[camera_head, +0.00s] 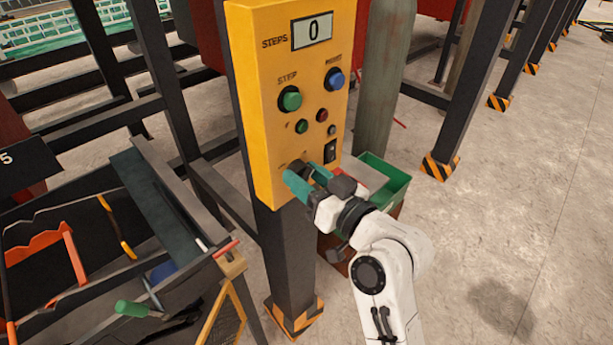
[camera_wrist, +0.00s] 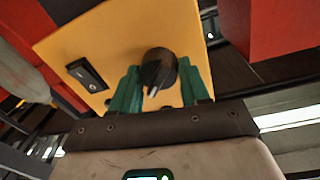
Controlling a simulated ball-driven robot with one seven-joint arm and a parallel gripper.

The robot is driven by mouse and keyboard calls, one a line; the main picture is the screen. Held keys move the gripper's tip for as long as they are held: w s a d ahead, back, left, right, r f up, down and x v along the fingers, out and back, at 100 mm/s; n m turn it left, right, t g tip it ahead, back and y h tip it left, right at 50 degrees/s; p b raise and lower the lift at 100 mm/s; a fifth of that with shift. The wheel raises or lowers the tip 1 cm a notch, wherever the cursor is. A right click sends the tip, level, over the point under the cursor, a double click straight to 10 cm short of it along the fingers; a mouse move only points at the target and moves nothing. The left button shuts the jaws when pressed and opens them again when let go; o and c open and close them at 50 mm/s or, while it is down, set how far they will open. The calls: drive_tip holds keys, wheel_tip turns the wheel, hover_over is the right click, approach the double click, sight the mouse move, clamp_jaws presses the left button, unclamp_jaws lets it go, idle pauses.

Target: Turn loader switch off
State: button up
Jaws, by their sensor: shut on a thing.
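The yellow control panel (camera_head: 258,110) stands upright on a dark post, with its counter display (camera_head: 312,31) reading 0. My gripper (camera_head: 306,174) is at the panel's lower left corner. In the wrist view its green fingers (camera_wrist: 160,88) are shut on a black rotary knob (camera_wrist: 156,66), one on each side. The knob's white pointer mark faces the gripper, toward the bottom of that view. In the head view my gripper largely hides the knob, and the label by it is unreadable. A black rocker switch (camera_head: 330,151) sits to its right; it also shows in the wrist view (camera_wrist: 86,74).
A green open bin (camera_head: 394,177) stands behind my arm. A tool rack (camera_head: 150,215) is at left. The floor at right is clear.

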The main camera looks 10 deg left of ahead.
drive_tip(key=shift+f+n+b, duration=0.15)
drive_tip(key=shift+n+b, duration=0.15)
drive_tip(key=shift+b, duration=0.3)
drive_tip(key=n+b, duration=0.1)
drive_tip(key=b, duration=0.1)
drive_tip(key=n+b, duration=0.1)
drive_tip(key=b, duration=0.2)
drive_tip(key=shift+f+n, duration=0.3)
drive_tip(key=shift+n, duration=0.1)
drive_tip(key=n+b, duration=0.5)
drive_tip(key=b, duration=0.3)
drive_tip(key=shift+n+y+b, duration=0.3)
drive_tip(key=shift+b, duration=0.05)
drive_tip(key=n+b, duration=0.4)
drive_tip(key=b, duration=0.2)
drive_tip(key=shift+n, duration=0.3)
drive_tip(key=n+b, duration=0.5)
drive_tip(key=shift+r+g+y, duration=0.15)
drive_tip(key=shift+g+y, duration=0.15)
drive_tip(key=o, duration=1.1)
drive_tip(key=shift+r, duration=0.1)
drive_tip(key=shift+c, duration=0.2)
drive_tip(key=shift+s, duration=0.1)
drive_tip(key=v, duration=1)
drive_tip(key=shift+s+d, duration=0.25)
drive_tip(key=shift+d, duration=0.05)
